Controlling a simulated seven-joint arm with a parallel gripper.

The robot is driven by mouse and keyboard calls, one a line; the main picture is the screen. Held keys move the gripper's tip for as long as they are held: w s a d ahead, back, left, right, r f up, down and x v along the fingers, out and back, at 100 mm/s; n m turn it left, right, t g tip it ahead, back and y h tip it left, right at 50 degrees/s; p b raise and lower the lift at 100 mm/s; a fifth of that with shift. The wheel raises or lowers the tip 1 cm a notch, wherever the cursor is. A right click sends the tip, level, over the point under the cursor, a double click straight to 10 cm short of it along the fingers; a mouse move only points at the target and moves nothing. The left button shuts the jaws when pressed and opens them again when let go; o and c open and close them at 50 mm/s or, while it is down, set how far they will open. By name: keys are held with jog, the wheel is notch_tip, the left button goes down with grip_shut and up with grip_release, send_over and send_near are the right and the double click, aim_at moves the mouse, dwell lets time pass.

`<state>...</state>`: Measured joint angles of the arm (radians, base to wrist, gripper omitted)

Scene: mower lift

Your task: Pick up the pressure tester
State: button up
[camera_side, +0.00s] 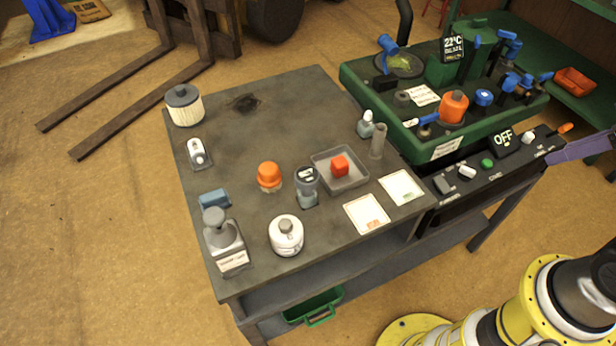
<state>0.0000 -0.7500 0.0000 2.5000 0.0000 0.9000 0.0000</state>
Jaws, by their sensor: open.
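No thing in view carries a readable pressure tester label. A small grey-blue device with a dark round top and a pale marking (307,184) stands upright on the dark workbench (240,140), left of a grey tray; it may be the pressure tester. Nothing touches either one.
Around the grey-blue device are an orange-capped jar (269,178), a white canister (286,236), a tray (352,181) holding a red block, and two cards. The green machine deck (440,145) adjoins at right.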

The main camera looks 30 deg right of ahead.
dwell(0.4)
jog(key=o, duration=0.8)
jog(key=shift+c, duration=0.2)
